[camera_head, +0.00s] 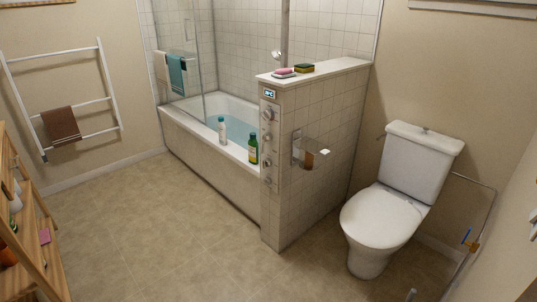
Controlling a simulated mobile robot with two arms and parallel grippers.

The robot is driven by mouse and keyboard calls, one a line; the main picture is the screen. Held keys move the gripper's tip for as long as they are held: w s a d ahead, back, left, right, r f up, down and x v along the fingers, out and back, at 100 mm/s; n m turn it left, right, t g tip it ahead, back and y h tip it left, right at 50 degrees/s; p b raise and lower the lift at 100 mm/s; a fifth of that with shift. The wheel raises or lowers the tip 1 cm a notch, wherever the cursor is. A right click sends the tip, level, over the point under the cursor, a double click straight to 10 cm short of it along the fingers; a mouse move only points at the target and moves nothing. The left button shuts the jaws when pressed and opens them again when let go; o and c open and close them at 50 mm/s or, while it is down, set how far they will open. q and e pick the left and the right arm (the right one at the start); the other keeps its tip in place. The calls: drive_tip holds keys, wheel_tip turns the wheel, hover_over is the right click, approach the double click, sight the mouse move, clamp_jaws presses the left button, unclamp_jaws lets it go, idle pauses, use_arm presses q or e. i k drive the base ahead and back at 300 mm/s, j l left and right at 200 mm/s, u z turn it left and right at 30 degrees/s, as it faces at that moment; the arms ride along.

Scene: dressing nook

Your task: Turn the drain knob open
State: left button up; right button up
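A column of several round chrome knobs (267,114) runs down the narrow end face of the tiled half wall (313,190). A small blue-lit display (270,94) sits above them. I cannot tell which knob is the drain knob, nor how it is turned. The white bathtub (210,165) behind the wall holds bluish water (238,130). The tub's drain is hidden. Neither of my grippers is in view.
Pink soap (286,71) and a sponge (304,68) lie on the wall's ledge. The toilet (388,210) stands right, a wooden shelf (25,235) left. The floor (160,230) between is clear.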

sight(267, 181)
drive_tip(key=i+j, duration=0.65)
drive_tip(key=i, duration=0.2)
